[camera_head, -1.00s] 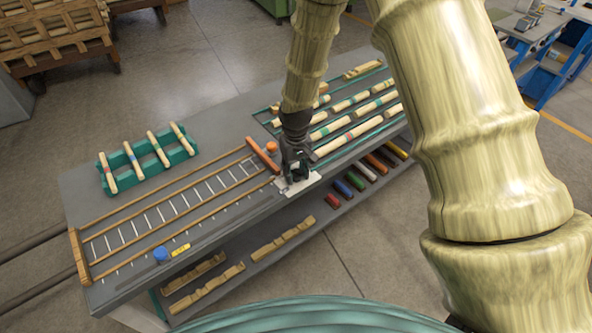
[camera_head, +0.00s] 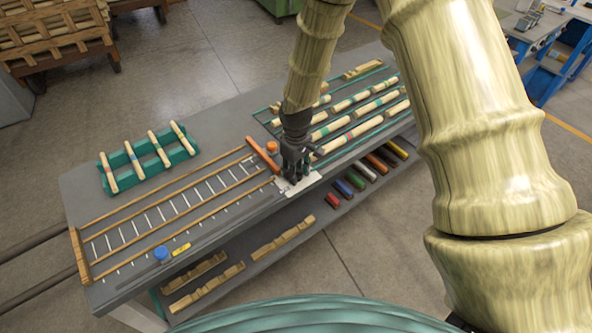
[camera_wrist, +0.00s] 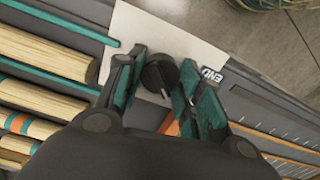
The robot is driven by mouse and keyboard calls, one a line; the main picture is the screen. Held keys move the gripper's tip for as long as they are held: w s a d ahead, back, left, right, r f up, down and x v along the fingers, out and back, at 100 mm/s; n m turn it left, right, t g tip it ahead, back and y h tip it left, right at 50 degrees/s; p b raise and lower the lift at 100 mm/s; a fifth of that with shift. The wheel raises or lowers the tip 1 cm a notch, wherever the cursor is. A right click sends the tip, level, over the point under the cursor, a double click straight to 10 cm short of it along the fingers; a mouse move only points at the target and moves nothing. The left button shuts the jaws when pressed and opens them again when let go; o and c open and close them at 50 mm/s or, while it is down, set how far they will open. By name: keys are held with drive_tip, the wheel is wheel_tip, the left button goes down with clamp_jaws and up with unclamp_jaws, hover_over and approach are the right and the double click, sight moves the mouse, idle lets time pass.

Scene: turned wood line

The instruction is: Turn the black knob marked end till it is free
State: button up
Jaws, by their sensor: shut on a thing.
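The black knob (camera_wrist: 158,77) shows in the wrist view, round with a pale line on its face, on a white plate (camera_wrist: 180,35). A label reading END (camera_wrist: 211,75) lies just right of it. My gripper (camera_wrist: 163,66) has a finger on either side of the knob and is shut on it. In the head view my gripper (camera_head: 296,176) points down at the white plate (camera_head: 303,187) near the bench's front edge, and it hides the knob. How far the knob has turned cannot be told.
A ruled wooden-railed bed (camera_head: 170,207) with a blue knob (camera_head: 161,254) lies to the left. A green rack (camera_head: 147,160) of turned pieces stands behind it. More pieces (camera_head: 345,136) lie on the right. An orange knob (camera_head: 271,147) sits behind my gripper.

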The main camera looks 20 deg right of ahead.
sight(297, 170)
drive_tip(key=shift+d, duration=0.1)
drive_tip(key=shift+c, duration=0.2)
drive_tip(key=o, duration=1)
drive_tip(key=shift+o, duration=0.2)
wheel_tip(297, 170, up, 12)
